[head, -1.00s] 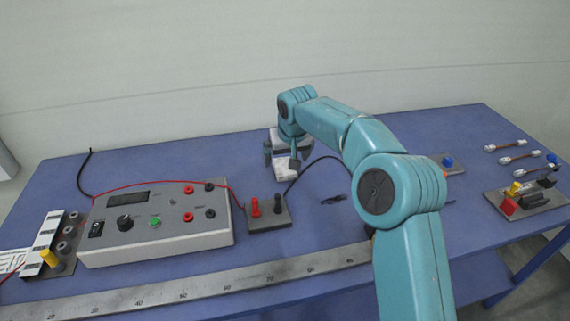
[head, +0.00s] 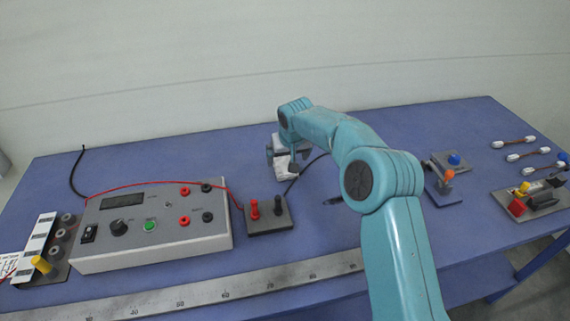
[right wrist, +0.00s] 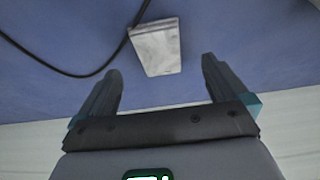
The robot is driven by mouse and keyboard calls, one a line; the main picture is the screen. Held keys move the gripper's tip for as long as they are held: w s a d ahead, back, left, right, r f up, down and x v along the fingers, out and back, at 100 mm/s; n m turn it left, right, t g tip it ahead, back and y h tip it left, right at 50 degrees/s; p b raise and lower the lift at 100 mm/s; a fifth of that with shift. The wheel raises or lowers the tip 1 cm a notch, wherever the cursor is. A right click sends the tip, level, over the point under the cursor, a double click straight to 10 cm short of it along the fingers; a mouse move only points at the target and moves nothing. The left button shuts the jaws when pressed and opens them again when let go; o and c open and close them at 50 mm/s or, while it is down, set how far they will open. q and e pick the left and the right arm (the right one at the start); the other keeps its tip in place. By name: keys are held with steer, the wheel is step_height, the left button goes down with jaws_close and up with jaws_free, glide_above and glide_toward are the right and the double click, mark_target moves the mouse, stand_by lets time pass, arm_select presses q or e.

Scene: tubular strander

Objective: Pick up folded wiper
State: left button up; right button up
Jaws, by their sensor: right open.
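The folded wiper is a small whitish-grey rectangular pad (head: 283,168) lying on the blue table behind the red and black terminal block. My right gripper (head: 281,161) is at the wiper, pointing down, and partly hides it in the head view. In the right wrist view the wiper (right wrist: 156,47) lies just beyond the fingertips, roughly centred between them and slightly tilted. The right gripper (right wrist: 160,68) is open, with nothing between its fingers. My left gripper is not in view.
A grey meter box (head: 150,225) and a terminal block (head: 268,216) with red and black posts stand left and in front. A black cable (right wrist: 75,73) runs beside the wiper. A steel ruler (head: 210,290) lies along the front edge. Small fixtures (head: 530,198) stand at right.

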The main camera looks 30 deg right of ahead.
mark_target(286, 166)
steer(key=shift+w+f, duration=0.25)
steer(key=shift+f, duration=0.2)
steer(key=shift+d+f+p, duration=0.15)
steer(key=shift+f+p, duration=0.25)
steer(key=p+x, duration=0.1)
steer(key=x, duration=0.3)
steer(key=shift+w+d+f, duration=0.15)
steer(key=shift+w+f, duration=0.15)
steer(key=shift+w, duration=0.05)
steer(key=shift+s+r, duration=0.15)
steer(key=shift+s, duration=0.05)
steer(key=shift+w, duration=0.15)
steer(key=c, duration=1.1)
steer(key=shift+c, duration=0.2)
